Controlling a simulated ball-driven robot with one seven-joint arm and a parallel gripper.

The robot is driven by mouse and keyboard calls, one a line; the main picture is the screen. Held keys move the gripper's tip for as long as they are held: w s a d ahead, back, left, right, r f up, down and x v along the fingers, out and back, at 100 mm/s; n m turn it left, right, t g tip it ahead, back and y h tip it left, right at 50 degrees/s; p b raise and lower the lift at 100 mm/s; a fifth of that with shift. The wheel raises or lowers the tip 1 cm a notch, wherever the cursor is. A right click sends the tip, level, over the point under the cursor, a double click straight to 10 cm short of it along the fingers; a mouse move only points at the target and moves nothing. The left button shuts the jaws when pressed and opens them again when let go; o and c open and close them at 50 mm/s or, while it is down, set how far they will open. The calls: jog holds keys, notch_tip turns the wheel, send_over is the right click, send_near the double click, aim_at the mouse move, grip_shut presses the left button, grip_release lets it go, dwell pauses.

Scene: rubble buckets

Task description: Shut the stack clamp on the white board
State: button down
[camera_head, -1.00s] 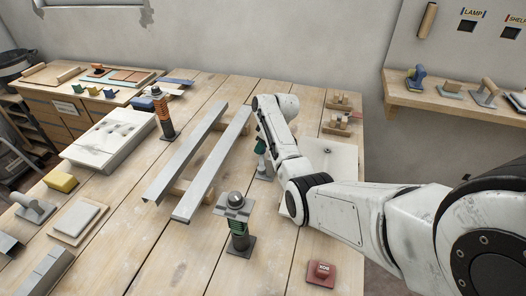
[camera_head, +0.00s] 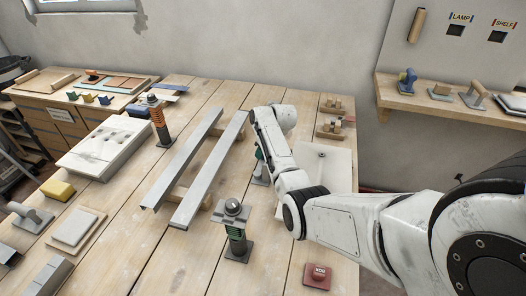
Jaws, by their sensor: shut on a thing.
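A white board (camera_head: 340,177) lies flat on the right of the wooden workbench, partly hidden by my arm; a small metal fitting (camera_head: 322,155) shows on it. Another thick white board (camera_head: 105,146), with dark marks, lies at the left. I cannot tell for sure which thing is the stack clamp. My gripper (camera_head: 261,147) is low, left of the right-hand board, mostly hidden behind my wrist.
Two grey metal rails (camera_head: 209,168) lie on wooden blocks left of my gripper. A red block (camera_head: 317,276) lies near the front edge. Bare bench shows at front centre.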

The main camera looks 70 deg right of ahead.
jog(key=c, duration=0.8)
grip_release()
jog(key=v, duration=1.1)
